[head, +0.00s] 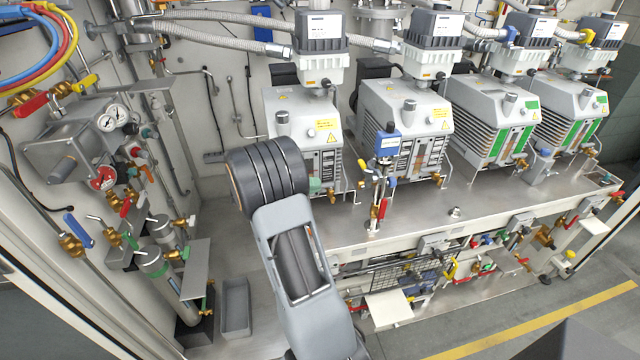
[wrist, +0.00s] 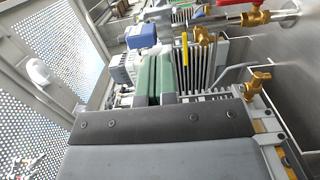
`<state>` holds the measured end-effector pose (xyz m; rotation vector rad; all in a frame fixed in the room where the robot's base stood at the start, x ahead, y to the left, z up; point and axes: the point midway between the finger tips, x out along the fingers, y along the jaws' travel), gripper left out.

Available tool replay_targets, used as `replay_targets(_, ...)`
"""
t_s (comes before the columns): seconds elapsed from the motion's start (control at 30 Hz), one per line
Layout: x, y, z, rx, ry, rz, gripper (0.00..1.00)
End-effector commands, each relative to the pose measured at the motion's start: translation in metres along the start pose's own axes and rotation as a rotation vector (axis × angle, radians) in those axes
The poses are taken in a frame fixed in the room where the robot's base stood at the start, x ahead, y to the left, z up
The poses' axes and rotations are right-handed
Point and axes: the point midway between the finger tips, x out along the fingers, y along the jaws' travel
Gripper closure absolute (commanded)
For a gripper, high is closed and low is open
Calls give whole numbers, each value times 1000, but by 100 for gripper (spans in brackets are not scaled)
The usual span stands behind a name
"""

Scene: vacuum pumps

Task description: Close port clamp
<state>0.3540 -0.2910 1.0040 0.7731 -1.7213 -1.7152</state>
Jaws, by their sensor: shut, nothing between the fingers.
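I cannot pick out the port clamp for sure in either view. In the wrist view my gripper (wrist: 153,66) shows as two dark green fingers close together, shut and empty, beyond the dark plate of my wrist. Past the fingertips are a blue box (wrist: 141,36), a yellow lever (wrist: 185,50) and a finned pump (wrist: 206,62). I see no contact between fingers and pump parts. In the head view my arm stands before the leftmost pump (head: 296,108) and covers its lower left; my gripper is not clearly visible there.
A post with a blue box (head: 388,143) and red handle (head: 381,208) rises from the metal bench (head: 430,212). More pumps (head: 408,110) stand to the right. Gauges (head: 112,118) and valves line the left wall. A brass valve (wrist: 255,16) shows at the wrist view's top right.

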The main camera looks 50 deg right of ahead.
Motion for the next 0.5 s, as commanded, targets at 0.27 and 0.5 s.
replay_targets(0.27, 55, 2, 1, -2, -4, -1, 100)
replay_targets(0.5, 93, 2, 1, -2, -3, -2, 100)
